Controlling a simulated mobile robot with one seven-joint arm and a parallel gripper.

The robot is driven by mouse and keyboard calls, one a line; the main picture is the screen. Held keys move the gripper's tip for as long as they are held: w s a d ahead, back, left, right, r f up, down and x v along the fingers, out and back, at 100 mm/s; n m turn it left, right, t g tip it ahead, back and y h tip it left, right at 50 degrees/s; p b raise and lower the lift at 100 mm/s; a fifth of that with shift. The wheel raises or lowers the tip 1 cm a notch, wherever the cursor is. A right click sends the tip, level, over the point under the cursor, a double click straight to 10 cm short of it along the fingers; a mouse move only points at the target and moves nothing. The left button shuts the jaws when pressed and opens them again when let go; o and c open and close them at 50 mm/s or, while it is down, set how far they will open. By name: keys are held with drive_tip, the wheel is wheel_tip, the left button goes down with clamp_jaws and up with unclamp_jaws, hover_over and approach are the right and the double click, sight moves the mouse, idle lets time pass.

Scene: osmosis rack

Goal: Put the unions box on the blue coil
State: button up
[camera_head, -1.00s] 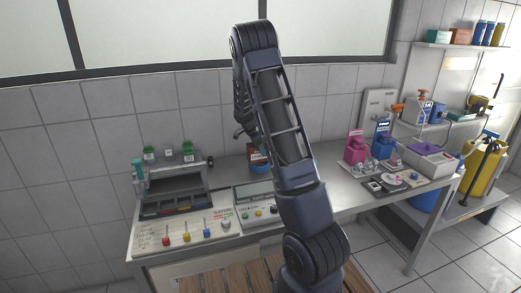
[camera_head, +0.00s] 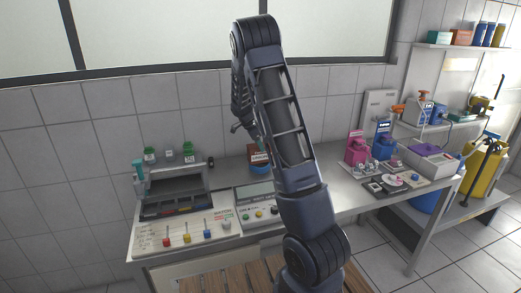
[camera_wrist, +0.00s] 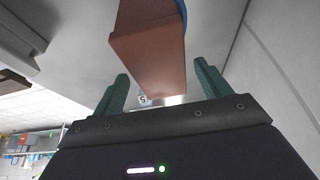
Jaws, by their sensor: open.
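A reddish-brown box (camera_head: 257,153), which looks like the unions box, is on the bench near the wall, partly hidden by my arm. A blue edge (camera_head: 260,168), likely the blue coil, shows directly under it. In the wrist view the box (camera_wrist: 150,55) is close in front of my gripper (camera_wrist: 165,88), and a blue rim (camera_wrist: 183,14) shows at its far side. The teal fingers are apart, one on each side of the box's near end, with visible gaps. The box seems to rest on the coil, but their contact is mostly hidden.
A control panel (camera_head: 180,240) with coloured levers and an open-fronted unit (camera_head: 175,188) stand left. Pink (camera_head: 356,148) and blue (camera_head: 382,146) devices and a dark tray (camera_head: 377,189) fill the right of the bench. A bare strip (camera_head: 325,193) lies between.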

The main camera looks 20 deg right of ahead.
drive_tip(key=v, duration=0.8)
drive_tip(key=s+r+n+t+y, duration=0.1)
drive_tip(key=s+r+n+y, duration=0.1)
drive_tip(key=s+r+n, duration=0.65)
drive_tip(key=s+r+n+t+y, duration=0.15)
drive_tip(key=s+r, duration=0.35)
drive_tip(key=s, duration=0.9)
drive_tip(key=s+a+n+t+y, duration=0.1)
drive_tip(key=s+n, duration=0.7)
drive_tip(key=s, duration=1.3)
drive_tip(key=shift+s+a+f+t, duration=0.2)
drive_tip(key=shift+a+t, duration=0.35)
drive_tip(key=shift+a, duration=0.55)
